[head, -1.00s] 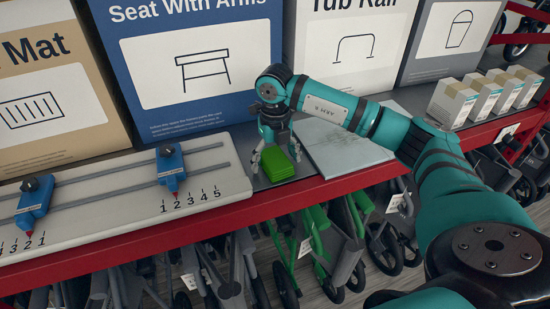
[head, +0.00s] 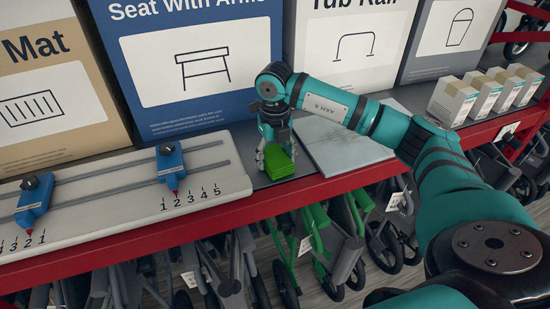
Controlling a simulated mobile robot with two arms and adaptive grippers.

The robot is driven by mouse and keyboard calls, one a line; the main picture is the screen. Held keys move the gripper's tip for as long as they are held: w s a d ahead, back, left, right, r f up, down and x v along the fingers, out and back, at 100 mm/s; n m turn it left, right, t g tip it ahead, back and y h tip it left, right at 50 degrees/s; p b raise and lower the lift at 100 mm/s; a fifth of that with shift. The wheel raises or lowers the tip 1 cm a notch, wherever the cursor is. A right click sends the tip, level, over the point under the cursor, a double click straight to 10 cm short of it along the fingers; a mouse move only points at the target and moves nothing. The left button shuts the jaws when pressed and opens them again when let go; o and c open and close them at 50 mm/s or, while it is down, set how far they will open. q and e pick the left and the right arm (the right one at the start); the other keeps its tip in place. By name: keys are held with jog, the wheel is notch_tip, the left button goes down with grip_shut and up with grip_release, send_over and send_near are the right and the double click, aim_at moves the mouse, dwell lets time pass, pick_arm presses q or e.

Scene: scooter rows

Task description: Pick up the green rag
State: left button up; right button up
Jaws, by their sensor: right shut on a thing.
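The green rag (head: 279,164) is a folded, bright green block on the dark shelf top, between the white slider board and a pale marbled slab. My right gripper (head: 272,155) points down at the rag's back left part and is shut on it. The rag looks to be at shelf level; I cannot tell whether it is clear of the surface. My left gripper is not in view.
The white board (head: 100,210) with blue sliders (head: 171,165) lies to the left. The marbled slab (head: 345,148) lies close on the right. Large boxes (head: 200,60) stand behind. Small white cartons (head: 455,102) stand farther right. The red shelf edge (head: 240,216) runs in front, with scooters below.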

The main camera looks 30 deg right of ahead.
aim_at(274, 159)
jog(key=shift+r+b, duration=0.3)
jog(key=shift+r, duration=0.1)
jog(key=shift+s+a+r+b, duration=0.2)
jog(key=shift+r+b, duration=0.25)
jog(key=shift+r, duration=0.15)
jog(key=shift+s+a+r+b, duration=0.1)
jog(key=shift+a+r+b, duration=0.1)
jog(key=shift+r+b, duration=0.35)
jog(key=s+a+r+b, duration=0.1)
jog(key=s+a+b, duration=0.2)
jog(key=s+a, duration=0.7)
jog(key=shift+s+a+r+b, duration=0.2)
jog(key=shift+a+r+b, duration=0.2)
jog(key=shift+a, duration=0.1)
